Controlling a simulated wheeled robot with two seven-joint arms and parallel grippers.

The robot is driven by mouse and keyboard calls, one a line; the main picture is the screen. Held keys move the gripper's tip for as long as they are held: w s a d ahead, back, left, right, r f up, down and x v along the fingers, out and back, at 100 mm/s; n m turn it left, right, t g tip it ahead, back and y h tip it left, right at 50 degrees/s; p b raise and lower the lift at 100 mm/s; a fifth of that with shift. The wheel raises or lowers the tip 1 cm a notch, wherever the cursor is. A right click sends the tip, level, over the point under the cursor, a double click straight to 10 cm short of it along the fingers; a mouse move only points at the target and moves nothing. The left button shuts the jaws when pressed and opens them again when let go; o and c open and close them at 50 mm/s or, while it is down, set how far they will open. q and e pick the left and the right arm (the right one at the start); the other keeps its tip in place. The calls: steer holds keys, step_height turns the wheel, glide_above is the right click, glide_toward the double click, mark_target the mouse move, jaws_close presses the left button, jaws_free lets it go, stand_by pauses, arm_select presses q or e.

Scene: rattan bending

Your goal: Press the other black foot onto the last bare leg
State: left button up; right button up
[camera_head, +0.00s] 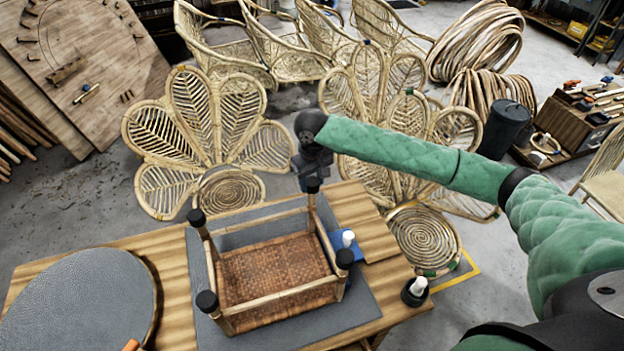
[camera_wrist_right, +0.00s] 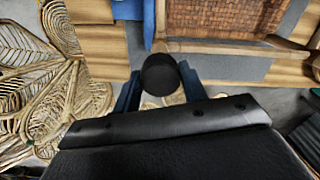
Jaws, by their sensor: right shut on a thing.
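An upturned rattan stool frame with a woven seat (camera_head: 275,268) lies on a grey mat (camera_head: 352,312) on the wooden table. Three of its legs carry black feet: back left (camera_head: 196,216), front left (camera_head: 207,302) and front right (camera_head: 345,258). My right gripper (camera_head: 312,180) is shut on another black foot (camera_head: 312,187) at the top of the back right leg (camera_head: 312,208). The wrist view shows this foot (camera_wrist_right: 160,75) between the blue fingers (camera_wrist_right: 160,88); it hides the leg end, so how far it is seated cannot be told. My left gripper is out of view.
A blue item with a white piece (camera_head: 348,238) lies by the stool's right side. A black pot with a white top (camera_head: 415,290) stands at the table's right corner. A round grey disc (camera_head: 80,305) covers the table's left. Rattan chairs (camera_head: 215,130) stand behind.

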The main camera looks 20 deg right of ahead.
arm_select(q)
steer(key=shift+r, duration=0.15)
arm_select(e)
steer(key=shift+f, duration=0.75)
stand_by(0.6)
steer(key=o, duration=1)
steer(key=shift+o, duration=0.2)
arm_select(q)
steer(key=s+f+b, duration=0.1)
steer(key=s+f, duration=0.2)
arm_select(e)
steer(key=shift+r, duration=0.6)
step_height(320, 180, up, 5)
steer(key=shift+r+b, duration=0.15)
steer(key=shift+b, duration=0.85)
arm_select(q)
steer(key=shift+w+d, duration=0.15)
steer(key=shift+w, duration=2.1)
arm_select(e)
steer(key=shift+r, duration=0.65)
